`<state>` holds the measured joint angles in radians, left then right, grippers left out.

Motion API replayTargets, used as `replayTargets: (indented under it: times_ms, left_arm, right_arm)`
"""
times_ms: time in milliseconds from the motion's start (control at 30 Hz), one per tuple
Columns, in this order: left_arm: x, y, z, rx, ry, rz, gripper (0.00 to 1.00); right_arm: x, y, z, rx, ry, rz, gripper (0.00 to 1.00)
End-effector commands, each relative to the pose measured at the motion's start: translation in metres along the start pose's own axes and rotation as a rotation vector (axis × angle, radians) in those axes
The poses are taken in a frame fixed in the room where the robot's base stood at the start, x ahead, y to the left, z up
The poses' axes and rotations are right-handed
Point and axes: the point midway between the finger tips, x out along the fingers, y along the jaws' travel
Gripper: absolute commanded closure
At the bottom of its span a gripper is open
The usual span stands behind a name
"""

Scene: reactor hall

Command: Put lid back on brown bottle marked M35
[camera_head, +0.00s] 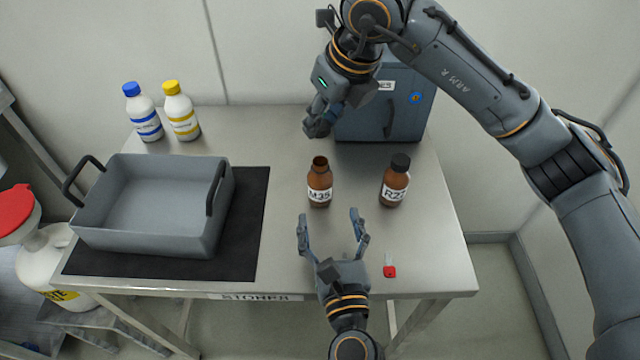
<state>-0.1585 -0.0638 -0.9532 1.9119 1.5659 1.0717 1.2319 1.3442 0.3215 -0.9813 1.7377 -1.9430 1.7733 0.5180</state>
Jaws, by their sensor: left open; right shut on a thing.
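The brown bottle marked M35 (319,183) stands upright on the steel table with its neck open and no lid on it. My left gripper (329,222) is open and empty, just in front of this bottle, with its fingers spread toward it and apart from it. My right gripper (318,128) is above and behind the bottle, shut on a small dark thing that looks like the lid. The fingers mostly hide it, so its shape is hard to tell. It is clear of the bottle's neck.
A second brown bottle (395,182), marked R2 and black-capped, stands right of M35. A grey tray (150,236) sits on a black mat (250,215) at left. Blue-capped (143,112) and yellow-capped (181,112) bottles stand behind. A grey-blue box (400,115) and small red-ended item (389,270) are also there.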

Motion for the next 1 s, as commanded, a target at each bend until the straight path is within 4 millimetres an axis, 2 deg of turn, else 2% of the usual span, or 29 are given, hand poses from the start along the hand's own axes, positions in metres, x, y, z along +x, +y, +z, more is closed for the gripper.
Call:
replayTargets:
  times_ms: [500, 700, 1000]
  left_arm:
    - [0.091, 0.0, 0.002, 0.003, -0.005, 0.001, 0.26]
    - [0.108, 0.0, 0.001, 0.001, -0.002, 0.0, 0.26]
    - [0.112, 0.0, 0.001, 0.001, -0.001, 0.001, 0.26]
  right_arm:
    - [0.0, 0.0, 0.0, 0.0, 0.0, 0.0, 0.77]
    - [0.0, 0.0, 0.0, 0.0, 0.0, 0.0, 0.77]
    - [0.0, 0.0, 0.0, 0.0, 0.0, 0.0, 0.77]
